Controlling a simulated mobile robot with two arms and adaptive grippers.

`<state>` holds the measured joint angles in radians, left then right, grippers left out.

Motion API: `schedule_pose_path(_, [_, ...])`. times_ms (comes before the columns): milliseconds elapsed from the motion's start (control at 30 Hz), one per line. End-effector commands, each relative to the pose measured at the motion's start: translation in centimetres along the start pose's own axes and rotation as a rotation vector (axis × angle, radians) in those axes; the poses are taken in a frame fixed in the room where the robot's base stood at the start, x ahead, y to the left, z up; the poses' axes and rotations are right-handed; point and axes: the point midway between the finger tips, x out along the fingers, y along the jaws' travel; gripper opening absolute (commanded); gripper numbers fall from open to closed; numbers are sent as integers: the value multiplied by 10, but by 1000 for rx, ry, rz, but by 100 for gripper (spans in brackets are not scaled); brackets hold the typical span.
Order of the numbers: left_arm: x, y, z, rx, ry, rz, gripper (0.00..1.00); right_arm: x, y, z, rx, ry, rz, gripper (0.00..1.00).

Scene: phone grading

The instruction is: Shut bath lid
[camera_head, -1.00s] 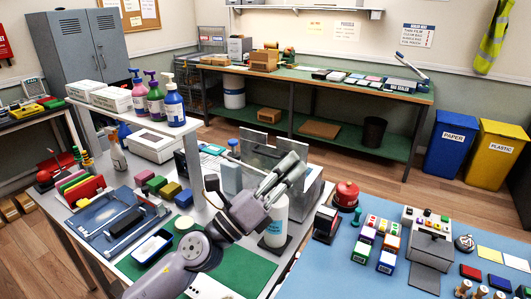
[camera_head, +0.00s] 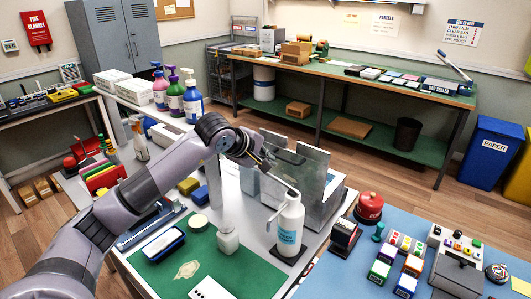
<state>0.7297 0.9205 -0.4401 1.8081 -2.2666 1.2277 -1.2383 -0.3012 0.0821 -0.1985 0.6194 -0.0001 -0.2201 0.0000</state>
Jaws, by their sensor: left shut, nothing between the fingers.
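The bath (camera_head: 333,196) is a grey metal box on the white table, right of centre. Its lid (camera_head: 312,164) is a flat grey panel that stands raised and upright at the bath. My left gripper (camera_head: 264,160) is shut and empty, at the left side of the raised lid. Its fingers are small and dark in the picture, and I cannot tell whether they touch the lid. My left arm comes in from the lower left and bends over the table. My right gripper is not in view.
A white pump bottle (camera_head: 290,222) stands in front of the bath, close to it. A small white jar (camera_head: 228,238) stands on the green mat (camera_head: 232,273). A red round object (camera_head: 369,205) is right of the bath.

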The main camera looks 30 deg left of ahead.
Motion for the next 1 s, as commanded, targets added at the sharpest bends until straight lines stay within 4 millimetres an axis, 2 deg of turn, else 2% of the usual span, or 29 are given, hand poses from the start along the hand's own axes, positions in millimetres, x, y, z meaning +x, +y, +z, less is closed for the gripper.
schedule_pose_path(33, [9,1,2,-4,-4,-4,0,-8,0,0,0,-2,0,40])
schedule_pose_path(200, [37,1,2,-4,-5,-2,0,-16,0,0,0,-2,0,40])
schedule_pose_path(400, [54,0,1,-2,-3,-1,0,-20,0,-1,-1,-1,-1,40])
schedule_pose_path(800, [56,0,1,-1,-3,-1,0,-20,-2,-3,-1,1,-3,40])
schedule_pose_path(1000, [54,5,-8,-3,-2,-30,0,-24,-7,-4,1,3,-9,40])
